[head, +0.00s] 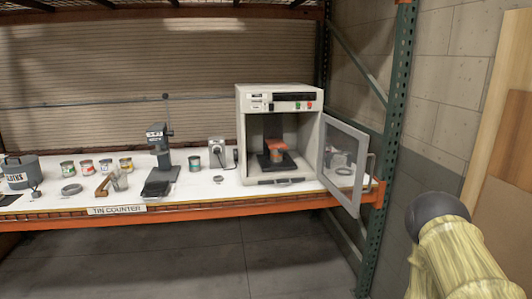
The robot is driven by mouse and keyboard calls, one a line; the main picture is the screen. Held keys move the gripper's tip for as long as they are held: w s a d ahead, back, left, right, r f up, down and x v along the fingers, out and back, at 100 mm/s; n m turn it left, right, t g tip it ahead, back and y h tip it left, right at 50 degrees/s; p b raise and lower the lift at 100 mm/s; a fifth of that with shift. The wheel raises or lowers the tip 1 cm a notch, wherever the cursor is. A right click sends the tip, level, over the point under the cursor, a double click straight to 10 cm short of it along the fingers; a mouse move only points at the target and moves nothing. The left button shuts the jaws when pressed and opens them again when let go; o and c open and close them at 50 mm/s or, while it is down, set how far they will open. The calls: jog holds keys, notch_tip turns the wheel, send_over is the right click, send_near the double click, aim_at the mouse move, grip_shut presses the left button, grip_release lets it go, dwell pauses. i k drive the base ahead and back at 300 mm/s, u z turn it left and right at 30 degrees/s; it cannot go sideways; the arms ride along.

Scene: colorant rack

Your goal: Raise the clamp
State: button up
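A white mixer cabinet (286,93) stands on the counter, with its framed door (345,160) swung open to the right. Inside, a dark clamp stand (270,161) holds up an orange-topped piece (275,144), which looks like the clamp. A small can-like shape (277,156) sits right under it. I cannot tell whether the two touch. My gripper is not recognisable in the head view. No hand or finger is near the cabinet opening.
The counter (215,189) carries several small tins (86,167), a dark upright press (160,160), a grey device (217,153) and a grey tub (20,171) at left. A green rack post (391,140) stands right of the open door. The floor (220,265) in front is clear.

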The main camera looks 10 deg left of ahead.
aim_at(278, 145)
jog(key=u, duration=0.7)
jog(key=i, duration=1.15)
jog(key=z, duration=0.15)
